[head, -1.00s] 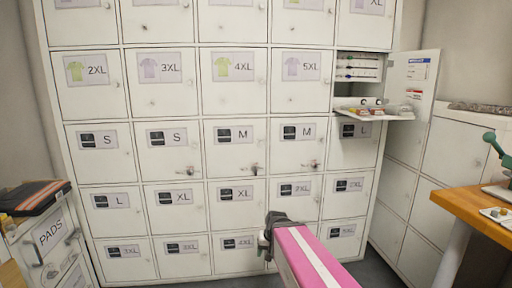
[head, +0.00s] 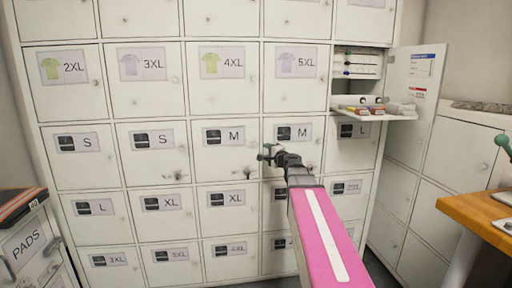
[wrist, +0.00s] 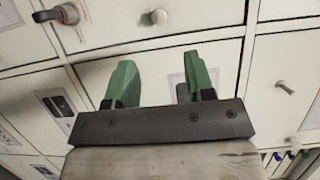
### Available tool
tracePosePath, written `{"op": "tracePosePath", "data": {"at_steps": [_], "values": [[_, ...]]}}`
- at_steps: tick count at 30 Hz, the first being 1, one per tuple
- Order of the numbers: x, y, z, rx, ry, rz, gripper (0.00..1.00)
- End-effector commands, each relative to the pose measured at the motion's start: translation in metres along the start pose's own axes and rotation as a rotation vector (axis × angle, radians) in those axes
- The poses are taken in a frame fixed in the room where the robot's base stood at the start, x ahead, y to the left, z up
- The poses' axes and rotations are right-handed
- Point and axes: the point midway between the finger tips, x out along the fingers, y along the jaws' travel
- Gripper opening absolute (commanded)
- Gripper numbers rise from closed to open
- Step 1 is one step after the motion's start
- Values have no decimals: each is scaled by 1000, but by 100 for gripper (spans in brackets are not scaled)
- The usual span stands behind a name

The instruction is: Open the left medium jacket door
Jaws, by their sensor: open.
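The left medium jacket door (head: 222,158) is the left of two doors marked M with a dark jacket picture. It looks shut in the head view, with a small latch (head: 247,173) near its lower right. My gripper (head: 268,153) is just right of this door, in front of the right M door (head: 302,134), and hides part of that one. In the wrist view its green fingers (wrist: 158,82) are apart with nothing between them. A grey knob with a red mark (wrist: 66,14) is at the upper left there; I cannot tell which door it belongs to.
An open locker door (head: 408,100) stands out at the right, beside a shelf (head: 375,117) holding small items. A wooden bench (head: 480,215) is at the right and a PADS cabinet (head: 30,245) at the left. Other knobs (wrist: 155,17) stick out from the locker fronts.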

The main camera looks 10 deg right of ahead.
Motion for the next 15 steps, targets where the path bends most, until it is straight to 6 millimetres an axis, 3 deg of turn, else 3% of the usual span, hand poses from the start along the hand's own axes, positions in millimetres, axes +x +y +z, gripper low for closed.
{"op": "tracePosePath", "data": {"at_steps": [8,15], "values": [[28,1,-1,-1,-2,2,49],[71,1,-1,-1,-2,2,49]]}}
